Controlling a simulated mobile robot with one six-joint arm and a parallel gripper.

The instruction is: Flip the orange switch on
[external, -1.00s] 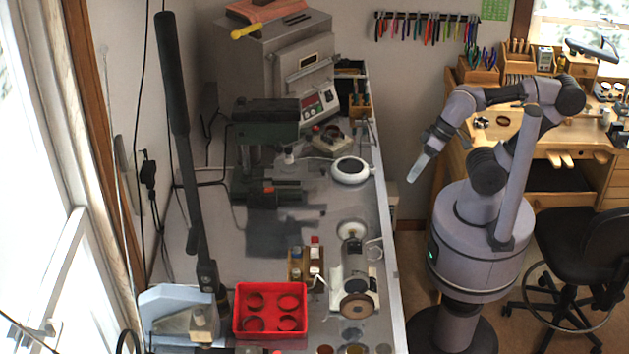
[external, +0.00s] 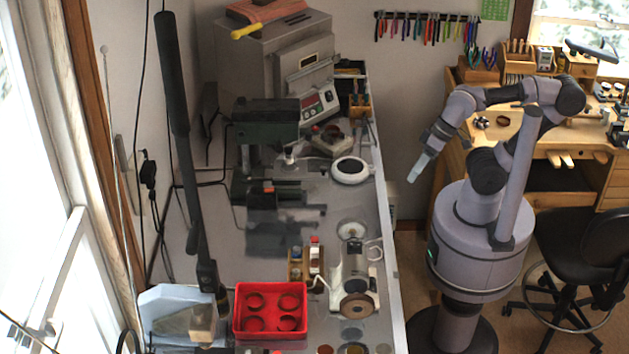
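My gripper (external: 420,168) hangs in the air to the right of the metal workbench, pointing down and left. It is away from everything on the bench and nothing shows in it. Its pale fingertips are too small to tell whether they are open or shut. A small orange-red part (external: 268,187) shows on the dark machine at the bench's middle left; I cannot tell whether it is the orange switch or which way it is set. The grey kiln (external: 285,65) at the back has a control panel (external: 320,100) with red and small coloured parts.
The metal workbench (external: 388,235) holds a green drill press (external: 265,115), a white round device (external: 350,170), a polishing motor (external: 350,280) and a red tray (external: 270,338). A wooden bench (external: 555,148) and a black stool (external: 575,240) stand at the right.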

